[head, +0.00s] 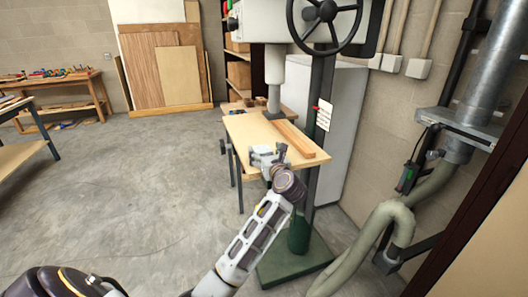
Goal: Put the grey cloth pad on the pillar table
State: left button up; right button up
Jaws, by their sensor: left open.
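The pillar table (244,127) is a light wooden board under the spindle of the green and grey pillar drill, in the middle of the head view. My left gripper (267,154) is at its near edge, open, with its fingers over the board. I cannot make out the grey cloth pad; the gripper and wrist hide part of the near edge. My right gripper is not in view.
The drill column (319,110) and handwheel (328,12) stand close behind. A grey hose (390,225) hangs at right. The floor at left is clear.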

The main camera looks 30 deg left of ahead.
pick_arm(q)
jog(key=v, duration=1)
jog(key=shift+s, duration=0.15)
jog(key=shift+s+d, duration=0.2)
jog(key=shift+d, duration=0.05)
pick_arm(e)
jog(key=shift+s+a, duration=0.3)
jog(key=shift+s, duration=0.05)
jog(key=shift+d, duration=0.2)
